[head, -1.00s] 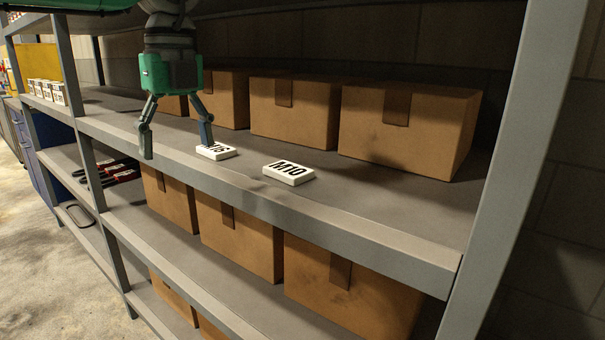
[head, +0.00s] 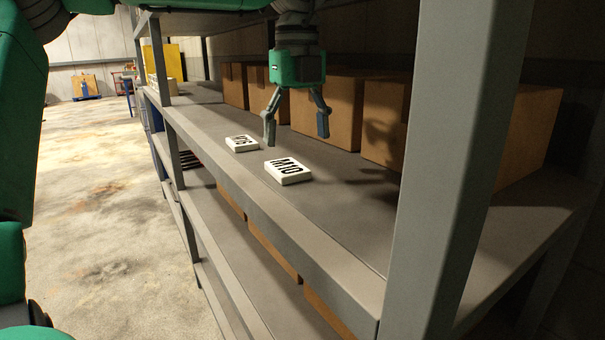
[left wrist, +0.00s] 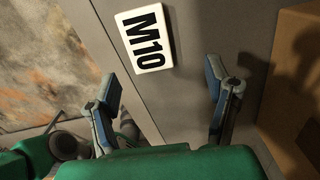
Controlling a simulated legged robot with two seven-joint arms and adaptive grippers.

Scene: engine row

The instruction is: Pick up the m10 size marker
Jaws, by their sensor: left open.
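The M10 size marker (head: 287,171) is a white block with black lettering, lying flat on the upper shelf near its front edge. It also shows in the left wrist view (left wrist: 146,39), beyond the fingertips and between their lines. My left gripper (head: 296,128) is open and empty, above the shelf and a little behind the M10 marker in the head view. It also shows in the left wrist view (left wrist: 160,88) with its fingers spread. A second white marker (head: 241,143), its lettering seeming to read M16, lies left of the M10. My right gripper is not in view.
Cardboard boxes (head: 341,112) stand in a row behind the markers. A grey shelf post (head: 447,150) rises at the right front. The upper shelf (head: 335,200) is bare right of the M10 marker. Concrete floor (head: 105,190) lies open at left.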

